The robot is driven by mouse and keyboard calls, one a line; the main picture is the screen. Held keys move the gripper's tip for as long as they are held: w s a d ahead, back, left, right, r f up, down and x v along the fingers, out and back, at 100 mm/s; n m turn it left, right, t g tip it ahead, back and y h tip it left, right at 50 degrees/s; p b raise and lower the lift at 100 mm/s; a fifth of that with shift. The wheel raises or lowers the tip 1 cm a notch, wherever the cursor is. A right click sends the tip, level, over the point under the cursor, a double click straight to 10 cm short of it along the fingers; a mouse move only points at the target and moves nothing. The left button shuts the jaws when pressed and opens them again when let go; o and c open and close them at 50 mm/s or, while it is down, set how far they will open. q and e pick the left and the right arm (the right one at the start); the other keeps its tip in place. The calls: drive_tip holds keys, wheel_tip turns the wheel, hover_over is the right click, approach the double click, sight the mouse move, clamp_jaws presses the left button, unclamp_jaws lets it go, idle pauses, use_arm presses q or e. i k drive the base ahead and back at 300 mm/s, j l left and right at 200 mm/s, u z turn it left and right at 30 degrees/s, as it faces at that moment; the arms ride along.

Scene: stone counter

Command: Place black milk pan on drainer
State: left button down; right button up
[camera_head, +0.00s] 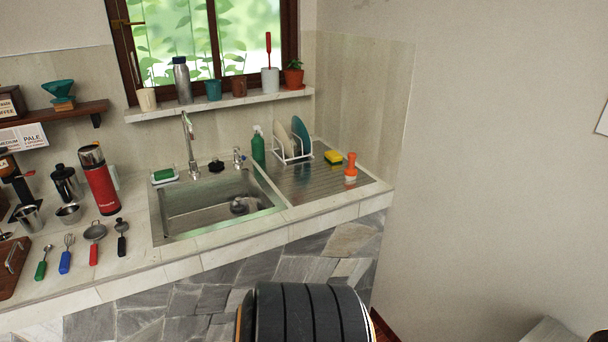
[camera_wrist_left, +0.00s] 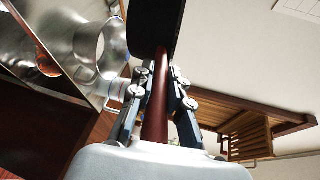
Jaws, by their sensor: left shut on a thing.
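In the left wrist view my left gripper (camera_wrist_left: 158,95) is shut on a dark reddish-brown handle. A black body, the black milk pan (camera_wrist_left: 155,22), is at the handle's far end at the top of the picture, partly cut off. Neither the pan nor my left gripper can be made out in the head view. The drainer (camera_head: 325,184) is the ridged metal area right of the sink. On it are a white rack with plates (camera_head: 292,148), a yellow sponge (camera_head: 333,157) and an orange bottle (camera_head: 350,172). My right gripper is not in view.
The sink (camera_head: 215,203) has a dark item inside. A green spray bottle (camera_head: 258,148) stands behind it. The drainer's front middle is clear. Shiny metal vessels (camera_wrist_left: 88,45) and wooden furniture (camera_wrist_left: 250,130) show in the wrist view.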

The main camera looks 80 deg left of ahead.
sight(286, 187)
drive_tip(key=j+u, duration=0.2)
drive_tip(key=u, duration=0.25)
drive_tip(key=j+u, duration=0.2)
drive_tip(key=u, duration=0.25)
drive_tip(key=j+u, duration=0.2)
drive_tip(key=u, duration=0.25)
drive_tip(key=i+j+u, duration=0.2)
drive_tip(key=j, duration=0.4)
drive_tip(key=i+j+u, duration=0.25)
drive_tip(key=i+j, duration=0.15)
drive_tip(key=j, duration=0.15)
drive_tip(key=i+j+u, duration=0.2)
drive_tip(key=i+j, duration=0.15)
drive_tip(key=j, duration=0.15)
